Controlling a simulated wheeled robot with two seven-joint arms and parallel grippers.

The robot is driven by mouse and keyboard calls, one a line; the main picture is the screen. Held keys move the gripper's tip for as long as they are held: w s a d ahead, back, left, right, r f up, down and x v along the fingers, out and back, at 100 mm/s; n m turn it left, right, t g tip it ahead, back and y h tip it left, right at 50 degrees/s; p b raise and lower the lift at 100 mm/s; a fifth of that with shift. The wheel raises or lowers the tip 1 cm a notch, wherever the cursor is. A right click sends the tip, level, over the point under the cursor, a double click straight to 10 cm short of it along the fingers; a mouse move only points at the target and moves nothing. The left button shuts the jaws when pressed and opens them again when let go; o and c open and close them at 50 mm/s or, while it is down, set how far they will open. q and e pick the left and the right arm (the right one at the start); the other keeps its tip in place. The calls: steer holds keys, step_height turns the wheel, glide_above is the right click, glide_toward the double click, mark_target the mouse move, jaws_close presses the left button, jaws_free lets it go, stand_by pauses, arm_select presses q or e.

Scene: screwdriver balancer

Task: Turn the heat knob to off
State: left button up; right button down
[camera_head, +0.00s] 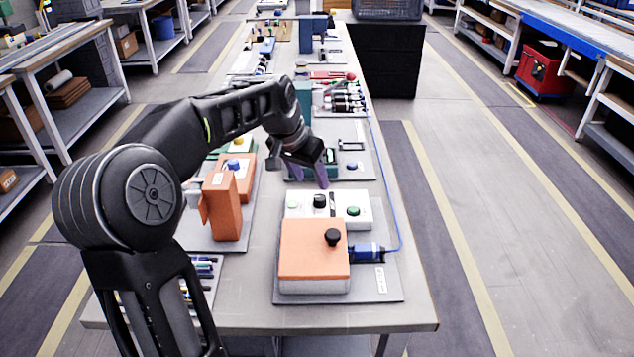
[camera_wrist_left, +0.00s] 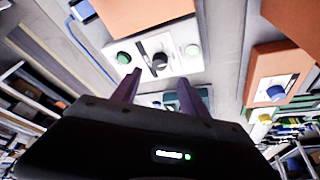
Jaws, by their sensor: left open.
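A white control box (camera_head: 335,222) stands on a grey plate on the table. It carries a black knob (camera_head: 319,201), a lever-like dark part beside it, and green round parts on both sides. An orange-topped box (camera_head: 305,260) in front of it has another black knob (camera_head: 333,237). No readable label shows which knob is for heat. My left gripper (camera_head: 314,174) is open and empty, above and just behind the white box. In the left wrist view, the black knob (camera_wrist_left: 159,60) lies beyond the gap between my fingers (camera_wrist_left: 158,86), apart from them. My right gripper is out of view.
A blue connector (camera_head: 366,252) with a blue cable is at the orange-topped box's right side. An orange upright unit (camera_head: 222,208) stands to the left, below my forearm. More fixtures line the table farther back. The table's front right edge is bare.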

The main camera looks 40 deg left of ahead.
mark_target(319, 197)
arm_select(q)
steer(key=shift+s+d+r, duration=0.1)
steer(key=shift+d, duration=0.05)
steer(key=shift+x, duration=3.95)
jaws_close()
